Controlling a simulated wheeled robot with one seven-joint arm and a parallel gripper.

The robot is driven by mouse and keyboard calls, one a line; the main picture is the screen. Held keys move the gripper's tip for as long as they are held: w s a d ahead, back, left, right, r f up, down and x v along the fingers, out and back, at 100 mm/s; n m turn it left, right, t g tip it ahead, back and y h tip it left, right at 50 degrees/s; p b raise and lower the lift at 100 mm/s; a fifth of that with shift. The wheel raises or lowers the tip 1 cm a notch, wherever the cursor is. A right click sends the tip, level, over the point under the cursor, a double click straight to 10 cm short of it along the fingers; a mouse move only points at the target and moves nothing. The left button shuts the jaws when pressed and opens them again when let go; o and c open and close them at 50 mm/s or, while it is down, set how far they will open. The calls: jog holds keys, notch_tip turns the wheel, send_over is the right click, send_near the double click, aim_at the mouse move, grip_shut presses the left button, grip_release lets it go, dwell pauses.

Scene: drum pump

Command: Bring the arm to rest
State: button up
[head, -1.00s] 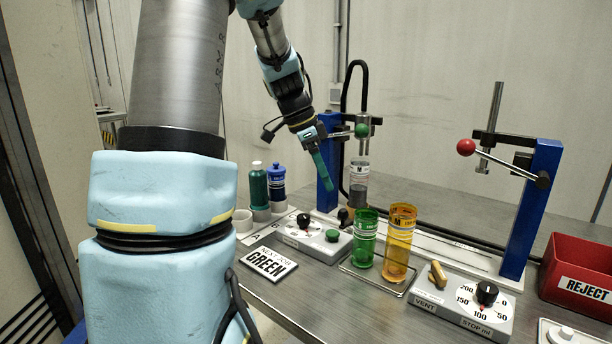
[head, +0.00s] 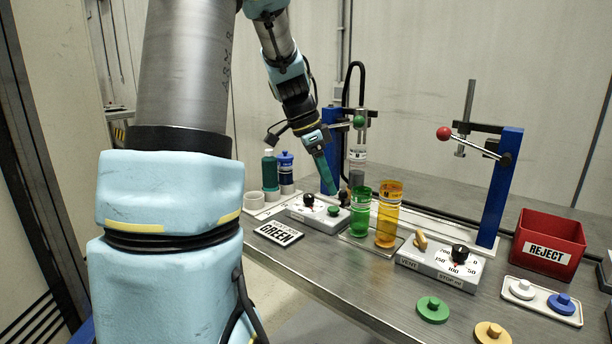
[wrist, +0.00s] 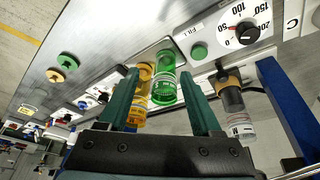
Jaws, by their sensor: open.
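My gripper (head: 327,176) is above the left part of the bench, in front of the left blue post. In the wrist view its two green fingers (wrist: 159,78) are apart with nothing held between them. The green cylinder (head: 360,211) and the amber cylinder (head: 388,216) stand side by side in a wire tray on the bench. In the wrist view the green cylinder (wrist: 164,80) and amber cylinder (wrist: 138,100) show beyond the fingers; I cannot tell how far away they are.
A clear-bodied pump (head: 357,157) is close beside my gripper. The right blue post (head: 500,190) carries a red-knobbed lever. Dial boxes (head: 440,262), a GREEN card (head: 278,233), bottles (head: 270,172), a REJECT bin (head: 548,240) and lids (head: 432,309) are on the bench. The front right bench top has bare room.

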jog(key=s+a+f+n+y, duration=0.2)
jog(key=s+a+f+n, duration=0.2)
jog(key=s+n, duration=0.3)
jog(key=s+a+f+n+t+y, duration=0.1)
jog(key=s+a+f+n+y, duration=0.1)
jog(key=s+a+f+n, duration=0.2)
jog(key=s+a+n, duration=0.3)
jog(key=s, duration=0.1)
jog(key=shift+a+f+n+p, duration=0.15)
jog(key=shift+a+n+p, duration=0.05)
jog(key=shift+n+p, duration=0.2)
jog(key=shift+s, duration=0.1)
dwell(1.1)
